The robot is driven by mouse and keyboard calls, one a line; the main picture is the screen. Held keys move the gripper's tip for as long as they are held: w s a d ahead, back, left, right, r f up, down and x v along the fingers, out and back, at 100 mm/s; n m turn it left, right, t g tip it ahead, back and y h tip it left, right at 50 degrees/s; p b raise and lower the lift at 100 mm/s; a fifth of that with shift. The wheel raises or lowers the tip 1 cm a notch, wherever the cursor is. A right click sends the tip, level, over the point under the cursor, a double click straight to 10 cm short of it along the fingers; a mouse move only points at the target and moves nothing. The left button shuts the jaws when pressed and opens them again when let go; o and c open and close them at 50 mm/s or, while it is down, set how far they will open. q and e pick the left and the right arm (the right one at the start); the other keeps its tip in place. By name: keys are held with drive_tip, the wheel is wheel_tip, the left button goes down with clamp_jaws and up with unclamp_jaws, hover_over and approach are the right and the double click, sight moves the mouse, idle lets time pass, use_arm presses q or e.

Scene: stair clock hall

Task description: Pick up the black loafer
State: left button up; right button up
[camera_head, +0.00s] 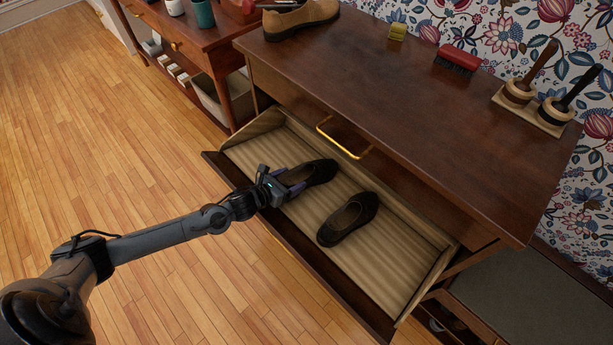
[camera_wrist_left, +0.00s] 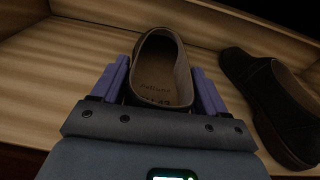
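Two black loafers lie in the pulled-out drawer (camera_head: 375,262). The left loafer (camera_head: 318,171) points toward the drawer's back; in the left wrist view its open top and tan insole (camera_wrist_left: 163,80) show. My left gripper (camera_head: 292,188) is at its heel, with one purple finger on each side and what look like narrow gaps at the fingertips. The heel's lower part is hidden by the gripper. The other black loafer (camera_head: 348,218) lies apart to the right and also shows in the left wrist view (camera_wrist_left: 270,100). My right gripper is not in view.
The drawer's front panel (camera_head: 330,287) and side walls rise around the shoes. The dresser top (camera_head: 390,85) overhangs behind, with a gold handle (camera_head: 342,140) below it. A tan shoe (camera_head: 301,19), red brush (camera_head: 458,60) and wooden stand (camera_head: 532,110) are on top.

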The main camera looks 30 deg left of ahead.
use_arm(q)
drive_tip(key=c, duration=1.2)
drive_tip(key=shift+r, duration=0.1)
drive_tip(key=shift+c, duration=0.5)
